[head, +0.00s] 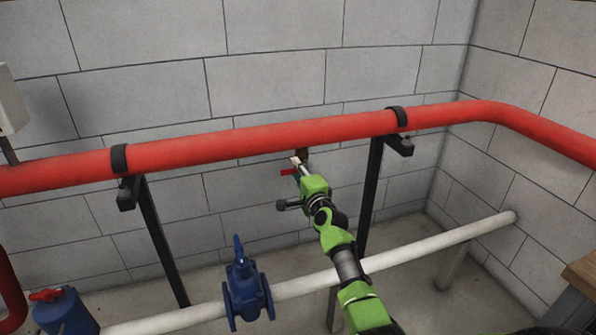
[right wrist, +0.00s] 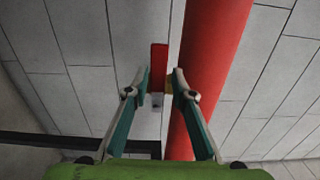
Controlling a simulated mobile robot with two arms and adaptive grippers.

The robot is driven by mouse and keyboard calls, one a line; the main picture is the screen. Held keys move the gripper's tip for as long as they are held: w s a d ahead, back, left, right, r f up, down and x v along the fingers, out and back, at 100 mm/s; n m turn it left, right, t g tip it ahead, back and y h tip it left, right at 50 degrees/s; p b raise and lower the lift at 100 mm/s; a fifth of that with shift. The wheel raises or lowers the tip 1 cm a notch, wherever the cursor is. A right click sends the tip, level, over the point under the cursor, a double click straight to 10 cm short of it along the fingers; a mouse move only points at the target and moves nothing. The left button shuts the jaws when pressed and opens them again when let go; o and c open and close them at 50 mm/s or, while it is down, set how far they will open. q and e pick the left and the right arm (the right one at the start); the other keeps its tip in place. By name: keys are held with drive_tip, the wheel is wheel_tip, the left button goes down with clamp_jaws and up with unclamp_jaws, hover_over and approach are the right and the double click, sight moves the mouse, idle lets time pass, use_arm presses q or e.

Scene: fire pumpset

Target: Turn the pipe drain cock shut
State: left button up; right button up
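The pipe drain cock is under the red overhead pipe, with a red lever handle (head: 288,172) that points left in the head view. Its brass-coloured body (head: 302,153) is mostly hidden behind my right gripper (head: 298,164). In the right wrist view the red handle (right wrist: 159,58) shows in the gap between the fingertips of my right gripper (right wrist: 161,73), with a bit of yellow body (right wrist: 170,84) beside the right finger. The fingers are apart, and I cannot tell whether they touch the handle. My left gripper is not in view.
The red pipe (head: 240,141) runs just above the gripper, held by black brackets (head: 150,235). A white pipe (head: 420,244) runs low along the wall. A blue valve (head: 246,287) and another blue part with a red handle (head: 62,310) stand at lower left.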

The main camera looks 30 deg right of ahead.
drive_tip(key=shift+w+f, duration=0.1)
drive_tip(key=v, duration=1.2)
idle(0.5)
